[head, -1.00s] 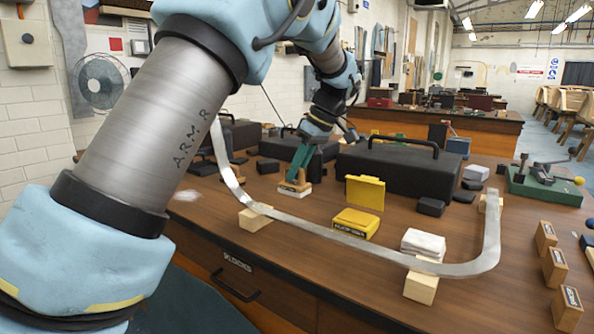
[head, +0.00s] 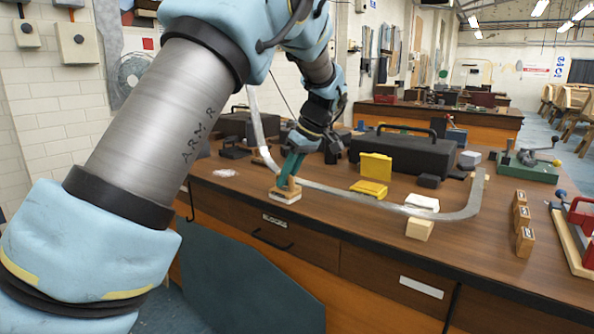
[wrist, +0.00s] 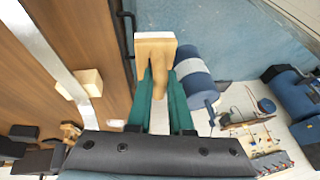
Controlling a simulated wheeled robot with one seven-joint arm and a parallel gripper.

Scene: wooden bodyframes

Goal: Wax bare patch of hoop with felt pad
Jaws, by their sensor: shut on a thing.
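The hoop (head: 387,204) is a pale grey U-shaped strip on small wooden blocks above the bench. It also shows in the wrist view (wrist: 38,28). I cannot make out its bare patch. The felt pad (head: 285,195) is a wooden block with a handle and a pale underside; the wrist view shows its wooden top (wrist: 155,39). My gripper (head: 292,175) is shut on the handle, its green fingers on either side in the wrist view (wrist: 159,88). The pad is on the near side of the hoop, by the bench's front edge, apparently clear of the strip.
A yellow tin (head: 369,188) with its lid raised (head: 376,166) stands inside the hoop's curve. A white folded cloth (head: 422,202) is by the right support block (head: 419,229). A black case (head: 405,152) stands behind. Labelled wooden blocks (head: 522,222) stand at right.

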